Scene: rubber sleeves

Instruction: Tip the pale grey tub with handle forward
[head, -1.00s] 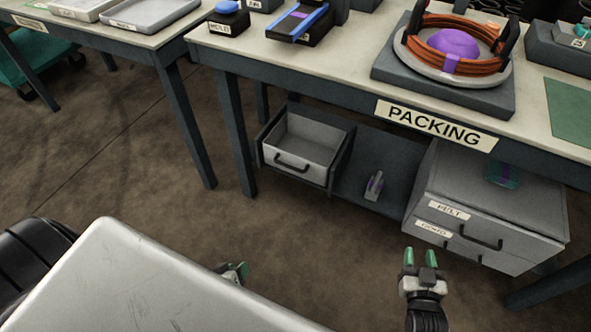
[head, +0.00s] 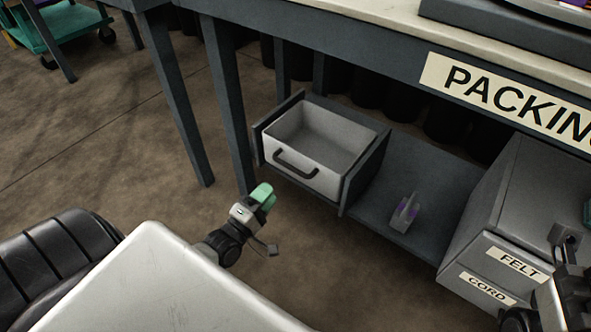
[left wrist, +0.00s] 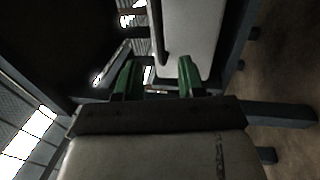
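The pale grey tub (head: 312,178) sits in a dark open-fronted housing on the low shelf under the packing table. It looks upright and empty, with a dark handle (head: 296,163) on its front. My left gripper (head: 264,196) is just in front of the tub, below and left of the handle, apart from it in the head view. In the left wrist view its green fingers (left wrist: 158,78) are spread with nothing held, and the tub's pale front (left wrist: 192,35) and dark handle (left wrist: 158,32) lie beyond them. My right gripper (head: 566,243) is at the right edge, its fingers unclear.
A grey drawer unit (head: 510,215) labelled FELT and CORD is farther right. A table leg (head: 229,105) stands left of the tub. The floor in front is clear.

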